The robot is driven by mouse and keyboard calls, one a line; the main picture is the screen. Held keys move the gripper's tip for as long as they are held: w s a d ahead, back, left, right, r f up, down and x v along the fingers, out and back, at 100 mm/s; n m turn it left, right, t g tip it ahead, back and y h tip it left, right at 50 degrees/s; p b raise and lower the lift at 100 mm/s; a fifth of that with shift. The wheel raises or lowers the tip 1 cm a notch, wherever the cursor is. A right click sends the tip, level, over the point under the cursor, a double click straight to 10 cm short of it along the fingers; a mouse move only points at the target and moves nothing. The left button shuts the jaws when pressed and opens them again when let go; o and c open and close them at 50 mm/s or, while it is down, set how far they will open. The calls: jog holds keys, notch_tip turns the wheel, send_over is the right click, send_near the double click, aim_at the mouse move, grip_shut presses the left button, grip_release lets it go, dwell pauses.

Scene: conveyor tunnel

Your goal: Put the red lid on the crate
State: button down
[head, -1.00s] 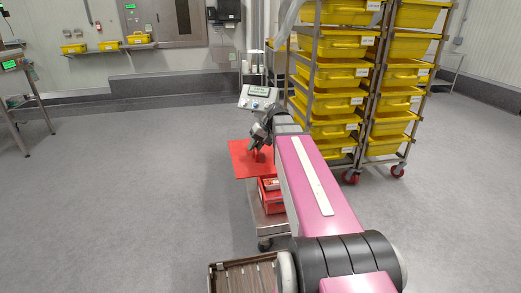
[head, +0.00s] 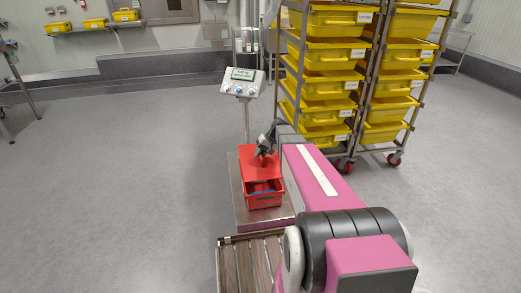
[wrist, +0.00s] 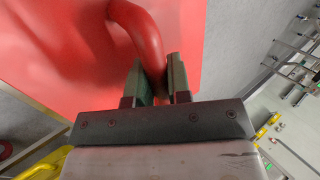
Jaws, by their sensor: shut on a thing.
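The red lid (head: 259,166) is a flat red plate that fills much of the wrist view (wrist: 70,50). My gripper (head: 264,151) is shut on the lid's curved red handle (wrist: 138,30), with a finger on each side of it in the wrist view (wrist: 157,82). The red crate (head: 263,201) stands on a steel scale platform (head: 239,209). In the head view the lid overlaps the back of the crate, and the crate's front opening shows blue contents. I cannot tell whether the lid touches the crate. My arm hides part of the right side.
A scale display (head: 243,82) on a post stands behind the platform. A rack of yellow bins (head: 330,85) stands at the back right. A roller conveyor (head: 236,266) ends in front of the platform. The floor on the left is clear.

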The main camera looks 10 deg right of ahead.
aim_at(266, 159)
jog(key=shift+f, duration=2.9)
jog(key=shift+f, duration=1.6)
jog(key=c, duration=1)
grip_release()
jog(key=v, duration=1)
jog(key=shift+d+r, duration=0.2)
jog(key=shift+r, duration=0.15)
jog(key=shift+s, duration=0.1)
